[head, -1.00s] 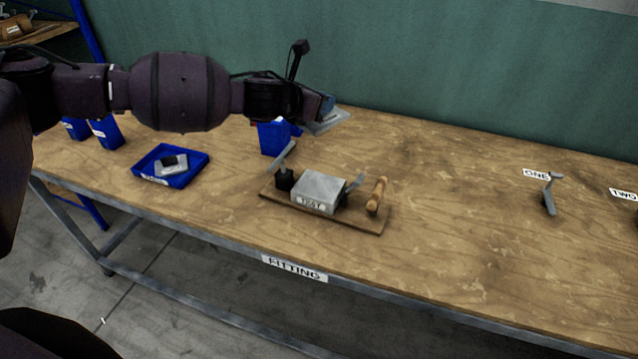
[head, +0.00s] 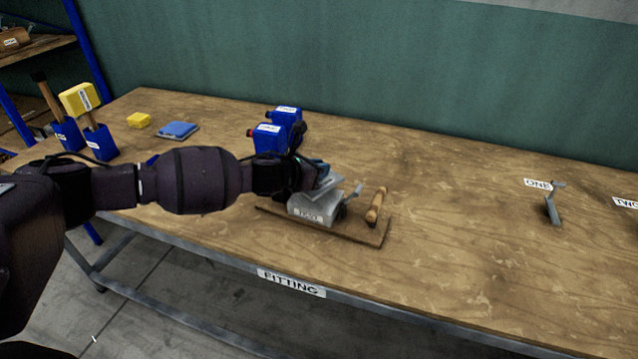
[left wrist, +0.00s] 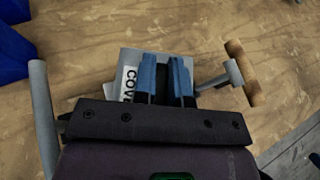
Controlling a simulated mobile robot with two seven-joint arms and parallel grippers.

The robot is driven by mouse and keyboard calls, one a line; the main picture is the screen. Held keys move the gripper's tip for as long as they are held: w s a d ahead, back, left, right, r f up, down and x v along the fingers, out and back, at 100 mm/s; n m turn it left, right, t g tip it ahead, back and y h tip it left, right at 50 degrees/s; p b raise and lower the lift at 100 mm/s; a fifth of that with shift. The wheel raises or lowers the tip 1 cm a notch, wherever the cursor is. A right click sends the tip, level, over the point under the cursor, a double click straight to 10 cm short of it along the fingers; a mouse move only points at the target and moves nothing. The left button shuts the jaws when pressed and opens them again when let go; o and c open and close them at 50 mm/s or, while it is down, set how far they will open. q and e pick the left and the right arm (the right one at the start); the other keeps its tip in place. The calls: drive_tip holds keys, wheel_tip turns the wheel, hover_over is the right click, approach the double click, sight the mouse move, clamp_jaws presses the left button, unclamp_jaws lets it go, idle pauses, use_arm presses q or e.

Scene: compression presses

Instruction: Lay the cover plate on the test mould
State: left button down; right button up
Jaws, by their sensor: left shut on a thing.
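My left gripper (head: 324,176) is shut on the grey cover plate (head: 322,190) and holds it over the test mould (head: 312,211), a grey block labelled TEST on a wooden board. In the left wrist view the blue fingertips (left wrist: 167,80) grip the middle of the plate, whose label (left wrist: 129,83) reads "COVE" before it is cut off. The plate looks slightly tilted in the head view; I cannot tell whether it touches the mould. The plate and fingers hide the mould's top. My right gripper is not in view.
A grey lever (head: 352,195) and a wooden handle (head: 376,205) stand right of the mould on the board (head: 350,235). Blue boxes (head: 270,140) stand behind. Yellow and blue items lie at the back left. The bench right of the board is clear up to the ONE fixture (head: 552,205).

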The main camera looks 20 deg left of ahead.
use_arm(q)
wheel_tip(320, 180, down, 4)
drive_tip(key=shift+b, duration=0.35)
drive_tip(key=shift+f, duration=0.15)
drive_tip(key=c, duration=1.3)
unclamp_jaws()
drive_tip(key=shift+f, duration=0.1)
drive_tip(key=shift+o, duration=0.7)
drive_tip(key=shift+r, duration=0.25)
drive_tip(key=p+v, duration=0.1)
drive_tip(key=v, duration=1.1)
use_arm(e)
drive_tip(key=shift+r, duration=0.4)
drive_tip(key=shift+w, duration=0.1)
